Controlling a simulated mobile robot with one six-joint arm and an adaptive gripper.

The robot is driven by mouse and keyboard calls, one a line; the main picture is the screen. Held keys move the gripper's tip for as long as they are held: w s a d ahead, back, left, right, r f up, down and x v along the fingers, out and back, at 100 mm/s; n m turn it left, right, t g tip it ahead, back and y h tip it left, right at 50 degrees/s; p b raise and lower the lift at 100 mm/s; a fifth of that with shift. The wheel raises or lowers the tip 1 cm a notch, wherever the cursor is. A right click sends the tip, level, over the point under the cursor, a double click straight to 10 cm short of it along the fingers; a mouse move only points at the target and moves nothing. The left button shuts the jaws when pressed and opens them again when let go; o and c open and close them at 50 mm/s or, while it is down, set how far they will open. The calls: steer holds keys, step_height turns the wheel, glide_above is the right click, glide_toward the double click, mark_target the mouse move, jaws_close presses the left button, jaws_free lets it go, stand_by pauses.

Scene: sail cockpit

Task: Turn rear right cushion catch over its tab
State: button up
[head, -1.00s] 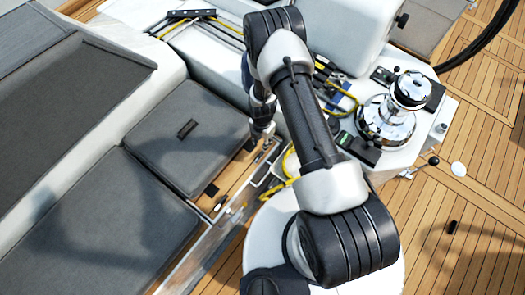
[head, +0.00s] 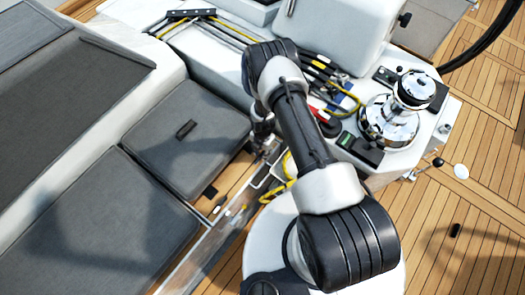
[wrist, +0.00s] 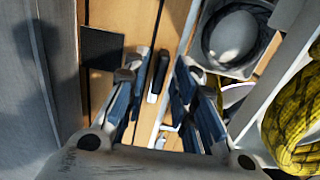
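The grey seat cushion (head: 186,140) lies in the bench, with a black tab (wrist: 102,50) at its edge in the wrist view. Beside it on the wooden strip is a small catch (wrist: 157,77) with a dark lever and a pale part. The catch runs along the strip, apart from the tab. My gripper (wrist: 161,68) is open, with its blue-grey fingers on either side of the catch, and no contact is visible. In the head view my gripper (head: 262,143) is low at the cushion's far right corner, where my arm partly hides the catch and tab.
A nearer black tab (head: 210,191) and catch (head: 220,206) lie along the same strip. An open tray (wrist: 231,42) and a yellow rope (wrist: 292,125) are close on the right. A chrome winch (head: 391,118) stands on the white coaming further right.

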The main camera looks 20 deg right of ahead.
jaws_close()
steer(key=shift+m, duration=0.4)
steer(key=m+b, duration=0.2)
steer(key=m, duration=0.1)
steer(key=shift+f, duration=0.1)
steer(key=m+b, duration=0.1)
steer(key=m, duration=0.3)
steer(key=shift+m+b, duration=0.3)
steer(key=shift+b, duration=0.1)
steer(key=m+b, duration=0.1)
steer(key=m, duration=0.4)
steer(key=shift+b, duration=0.35)
steer(key=m+b, duration=0.1)
steer(key=m, duration=0.3)
steer(key=shift+m, duration=0.4)
steer(key=shift+o, duration=1.1)
jaws_free()
